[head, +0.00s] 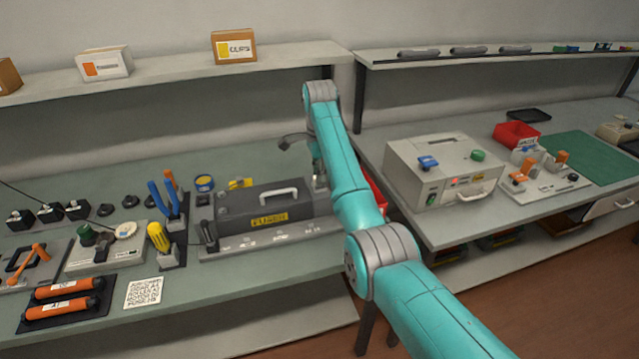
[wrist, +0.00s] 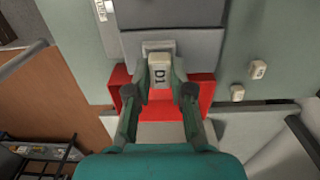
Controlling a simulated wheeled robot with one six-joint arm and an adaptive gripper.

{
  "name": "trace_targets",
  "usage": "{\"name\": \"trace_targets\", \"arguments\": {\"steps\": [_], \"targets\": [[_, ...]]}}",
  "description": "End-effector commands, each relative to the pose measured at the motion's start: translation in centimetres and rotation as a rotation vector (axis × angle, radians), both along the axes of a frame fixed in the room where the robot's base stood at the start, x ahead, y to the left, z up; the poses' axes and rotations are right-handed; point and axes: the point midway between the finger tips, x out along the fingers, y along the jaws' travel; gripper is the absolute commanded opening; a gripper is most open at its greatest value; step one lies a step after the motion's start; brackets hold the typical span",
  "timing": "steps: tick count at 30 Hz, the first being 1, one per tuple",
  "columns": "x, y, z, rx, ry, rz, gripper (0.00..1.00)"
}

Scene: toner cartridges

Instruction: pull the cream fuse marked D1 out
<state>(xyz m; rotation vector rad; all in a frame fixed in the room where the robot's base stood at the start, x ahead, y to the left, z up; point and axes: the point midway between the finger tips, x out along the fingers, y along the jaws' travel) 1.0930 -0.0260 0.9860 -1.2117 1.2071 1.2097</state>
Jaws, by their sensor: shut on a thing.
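The cream fuse marked D1 (wrist: 160,74) is between the two fingertips of my gripper (wrist: 161,82) in the wrist view, with its lettering facing the camera. The gripper is shut on it. The fuse's far end overlaps a light grey square socket (wrist: 150,44) on the edge of a grey unit (wrist: 190,48). I cannot tell whether it is still seated there. In the head view my gripper (head: 319,172) is at the right end of the dark grey unit (head: 285,203), partly hidden by my arm, and the fuse cannot be made out.
A red bin (wrist: 206,88) lies beneath the gripper in the wrist view. Two other cream pieces, one lettered (wrist: 258,69) and one below it (wrist: 237,92), are to the right. A beige box (head: 440,170) stands on the right bench; tools crowd the left bench.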

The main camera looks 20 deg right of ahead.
Motion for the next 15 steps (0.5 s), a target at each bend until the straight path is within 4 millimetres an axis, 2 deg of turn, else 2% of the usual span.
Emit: {"name": "trace_targets", "arguments": {"steps": [15], "targets": [[-0.03,0.0,0.62,0.0,0.001,0.0,0.0]]}}
